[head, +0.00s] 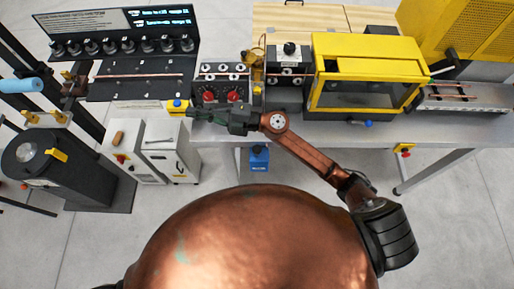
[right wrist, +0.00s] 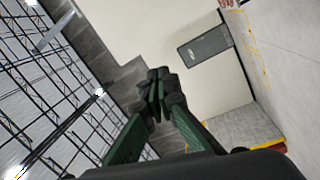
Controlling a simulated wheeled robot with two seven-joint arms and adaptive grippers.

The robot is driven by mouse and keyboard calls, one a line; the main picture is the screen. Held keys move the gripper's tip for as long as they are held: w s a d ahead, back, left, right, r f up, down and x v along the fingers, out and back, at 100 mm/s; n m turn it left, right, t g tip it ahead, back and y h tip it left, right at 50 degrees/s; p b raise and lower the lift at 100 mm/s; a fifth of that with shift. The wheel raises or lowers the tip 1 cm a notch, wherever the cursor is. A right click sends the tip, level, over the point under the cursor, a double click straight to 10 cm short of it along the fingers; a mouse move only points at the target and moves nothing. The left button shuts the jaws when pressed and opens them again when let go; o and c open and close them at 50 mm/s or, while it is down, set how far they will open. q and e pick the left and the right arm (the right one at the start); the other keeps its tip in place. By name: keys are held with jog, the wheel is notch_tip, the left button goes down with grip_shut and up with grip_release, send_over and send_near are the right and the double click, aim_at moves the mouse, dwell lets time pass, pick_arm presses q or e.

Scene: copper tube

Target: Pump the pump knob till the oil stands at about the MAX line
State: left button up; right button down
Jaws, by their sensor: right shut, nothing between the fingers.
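My right gripper (head: 190,115) reaches in over the front edge of the bench, its fingers pointing left, shut and empty. A small amber-yellow fitting (head: 258,72) is just left of that box, possibly the oil glass. The oil level and the MAX line are too small to read. My left gripper is not in view.
A yellow-framed enclosure (head: 367,60) stands right of the knob. A blue knob (head: 177,104) on a yellow mount is near the fingertips. A black rack (head: 138,86) stands left.

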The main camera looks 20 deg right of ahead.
jog(key=s+a+f+n+g+h, duration=0.2)
jog(key=s+a+f+n+g, duration=0.1)
jog(key=f+n+g, duration=0.15)
jog(key=n+g+h, duration=0.2)
jog(key=g+h, duration=0.2)
jog(key=h, duration=1.2)
send_near(257, 148)
jog(key=shift+w+d+r+p, duration=0.1)
jog(key=shift+w+r+p, duration=0.05)
jog(key=shift+r+p, duration=0.15)
jog(key=shift+f, duration=0.15)
jog(key=shift+s+f+b, duration=0.2)
jog(key=shift+f+b, duration=0.7)
jog(key=shift+f, duration=0.8)
jog(key=shift+s+f+b, duration=0.2)
jog(key=shift+f+b, duration=0.65)
jog(key=shift+f, duration=0.8)
